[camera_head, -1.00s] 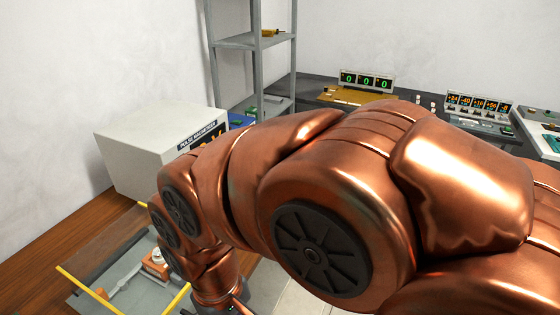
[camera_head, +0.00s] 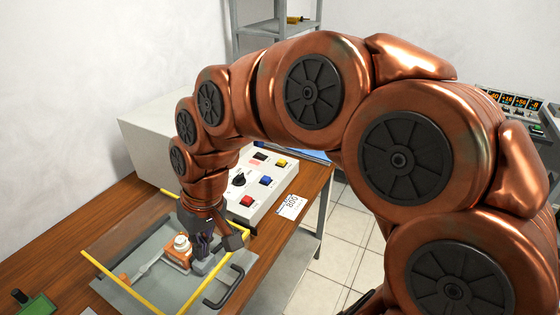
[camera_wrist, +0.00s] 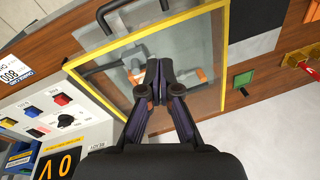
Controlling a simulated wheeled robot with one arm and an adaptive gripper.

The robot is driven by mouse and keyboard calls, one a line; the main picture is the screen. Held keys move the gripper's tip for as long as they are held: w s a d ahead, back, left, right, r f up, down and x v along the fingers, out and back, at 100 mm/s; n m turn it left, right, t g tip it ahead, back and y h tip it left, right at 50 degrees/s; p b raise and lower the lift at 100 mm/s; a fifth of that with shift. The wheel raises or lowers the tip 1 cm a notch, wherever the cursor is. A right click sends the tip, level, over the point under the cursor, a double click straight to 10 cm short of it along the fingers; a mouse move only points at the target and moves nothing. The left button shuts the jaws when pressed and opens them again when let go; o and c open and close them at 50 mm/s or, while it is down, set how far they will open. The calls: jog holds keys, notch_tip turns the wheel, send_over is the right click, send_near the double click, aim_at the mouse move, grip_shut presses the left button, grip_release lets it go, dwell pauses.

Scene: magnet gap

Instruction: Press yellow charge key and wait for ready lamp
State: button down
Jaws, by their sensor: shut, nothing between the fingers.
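The yellow charge key (camera_head: 282,162) is a small yellow button at the far end of the white sloped control panel (camera_head: 222,200). In the wrist view the panel (camera_wrist: 88,112) is at the left. My gripper (camera_wrist: 159,68) is shut and empty, its fingertips together. In the head view my gripper (camera_head: 218,247) is over the yellow-framed clear guard (camera_head: 132,238), nearer the camera than the panel and apart from the key. I cannot make out the ready lamp or whether it is lit.
A red key (camera_head: 247,201), a blue key (camera_head: 265,181) and a black knob (camera_head: 239,180) share the panel. The big pale housing (camera_head: 150,145) stands behind. An orange-and-white fixture (camera_head: 180,250) sits within the guard. A tag (camera_head: 291,206) lies at the bench edge; tiled floor is free beyond.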

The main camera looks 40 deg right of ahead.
jog(key=w+d+r+m+t+y, duration=0.1)
jog(key=w+d+r, duration=0.15)
jog(key=w, duration=0.45)
jog(key=w+d+r+m+t, duration=0.1)
jog(key=w+d+t, duration=0.15)
jog(key=w, duration=0.35)
jog(key=m+t+h, duration=0.4)
jog(key=m+t, duration=0.1)
jog(key=m, duration=0.4)
send_over(283, 161)
notch_tip(283, 161, down, 6)
jog(key=shift+s+r+g+p, duration=0.1)
jog(key=shift+r+g+p, duration=0.1)
jog(key=shift+g+p, duration=0.1)
jog(key=shift+f, duration=0.15)
notch_tip(283, 161, down, 7)
jog(key=shift+b, duration=0.5)
jog(key=shift+f+b, duration=0.5)
jog(key=shift+f, duration=0.25)
jog(key=shift+f, duration=0.15)
